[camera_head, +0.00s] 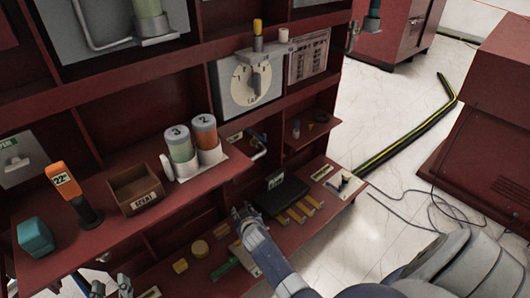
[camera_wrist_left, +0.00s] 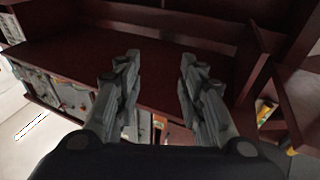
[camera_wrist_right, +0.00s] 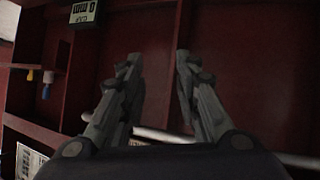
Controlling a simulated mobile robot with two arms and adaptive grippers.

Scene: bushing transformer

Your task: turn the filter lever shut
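Two numbered canisters, one pale green (camera_head: 179,144) and one orange (camera_head: 206,136), stand on a white base on the middle shelf. A pale lever-like handle (camera_head: 258,154) sticks out to their right; I cannot tell for sure that it is the filter lever. My right gripper (camera_head: 243,216) is below this handle, over the lower shelf. Its fingers are open in the right wrist view (camera_wrist_right: 156,62). A pale rod (camera_wrist_right: 165,135) crosses behind them there, partly hidden. My left gripper (camera_head: 110,287) is at the bottom left, open and empty in the left wrist view (camera_wrist_left: 160,62).
An open box (camera_head: 136,188), an orange handheld device (camera_head: 66,185) and a teal block (camera_head: 35,237) stand on the middle shelf. A dial panel (camera_head: 250,84) is above. A black case (camera_head: 279,194) and small blocks lie on the lower shelf. Red shelf edges surround both grippers.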

